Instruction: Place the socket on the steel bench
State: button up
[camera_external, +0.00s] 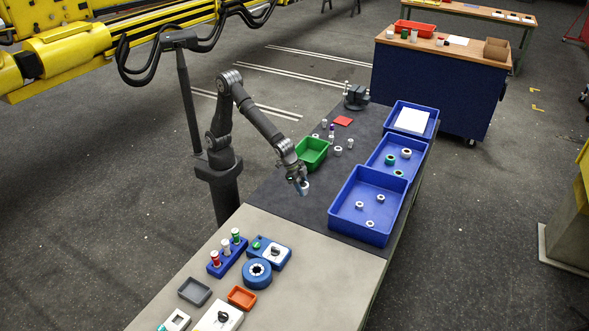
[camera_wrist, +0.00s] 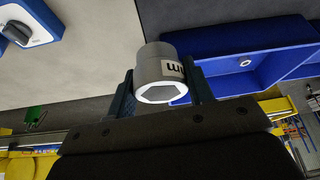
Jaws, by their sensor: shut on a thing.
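My gripper (camera_external: 301,184) is above the dark mat, close to its border with the bare grey bench top. In the wrist view my gripper (camera_wrist: 162,95) is shut on a silver socket (camera_wrist: 160,70). The socket has a white label with dark lettering and a hexagonal opening facing the camera. In the external view the socket (camera_external: 306,187) is a small pale spot at the fingertips. The steel bench (camera_external: 325,275) has a bare grey surface in front of the mat; it also shows in the wrist view (camera_wrist: 90,60).
A large blue bin (camera_external: 345,205) with several rings stands right of my gripper. A green bin (camera_external: 311,153) is behind it. A blue round part (camera_external: 257,274), a blue boxed switch (camera_external: 268,252) and an orange tray (camera_external: 241,297) occupy the bench's left part. The bench's right front is clear.

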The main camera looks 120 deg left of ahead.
jog(key=s+d+f+m+h, duration=0.1)
jog(key=s+d+m, duration=0.2)
jog(key=s+d, duration=0.55)
jog(key=s+d+m+h, duration=0.15)
jog(key=s+d, duration=0.45)
jog(key=s, duration=0.6)
jog(key=s+d+f+m+h, duration=0.1)
jog(key=s+d+m, duration=0.3)
jog(key=s+d, duration=0.55)
send_over(247, 232)
jog(key=s, duration=0.1)
jog(key=shift+g, duration=0.4)
jog(key=f, duration=1.2)
jog(key=shift+a, duration=0.4)
jog(key=shift+s+f, duration=0.1)
jog(key=shift+f, duration=1.85)
jog(key=shift+f, duration=0.1)
